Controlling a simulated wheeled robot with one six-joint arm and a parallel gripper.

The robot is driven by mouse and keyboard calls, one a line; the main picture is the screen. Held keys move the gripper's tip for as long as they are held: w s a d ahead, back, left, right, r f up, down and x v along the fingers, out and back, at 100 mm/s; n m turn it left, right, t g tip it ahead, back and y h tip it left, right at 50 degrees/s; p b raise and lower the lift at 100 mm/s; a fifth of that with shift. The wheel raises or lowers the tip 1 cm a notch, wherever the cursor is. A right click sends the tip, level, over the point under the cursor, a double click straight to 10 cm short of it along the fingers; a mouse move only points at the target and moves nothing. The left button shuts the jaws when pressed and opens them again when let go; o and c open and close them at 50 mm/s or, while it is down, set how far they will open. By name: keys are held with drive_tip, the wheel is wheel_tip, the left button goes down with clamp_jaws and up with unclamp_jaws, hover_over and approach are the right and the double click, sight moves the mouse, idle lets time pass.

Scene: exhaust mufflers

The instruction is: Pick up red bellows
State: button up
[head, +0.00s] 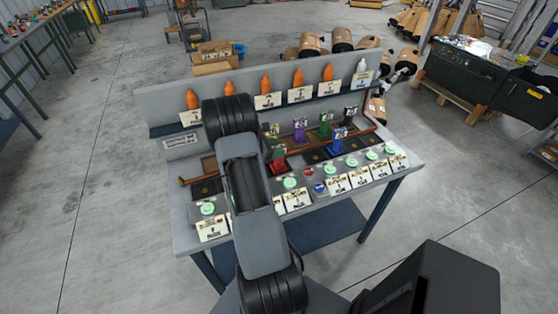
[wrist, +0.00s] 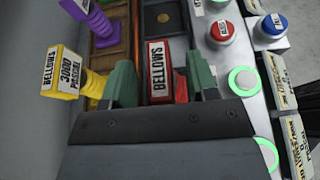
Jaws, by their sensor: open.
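The red bellows (wrist: 160,78) carries a label reading BELLOWS and stands between my gripper's two green fingers in the wrist view. My gripper (wrist: 163,84) is open, with one finger on each side of it. I cannot tell whether either finger touches it. In the head view the red bellows (head: 278,162) shows just right of my arm, on the workbench, partly hidden. My gripper is mostly hidden behind my arm there.
A yellow bellows (wrist: 66,80) stands close to the left finger, and a purple one (wrist: 92,18) beyond it. A red button (wrist: 221,33) and a blue button (wrist: 270,26) lie to the right. Orange bottles (head: 297,79) line the bench's back shelf.

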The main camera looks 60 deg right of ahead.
drive_tip(key=shift+s+d+f, duration=0.25)
drive_tip(key=shift+s+d, duration=0.15)
drive_tip(key=shift+d, duration=0.1)
clamp_jaws()
idle(0.3)
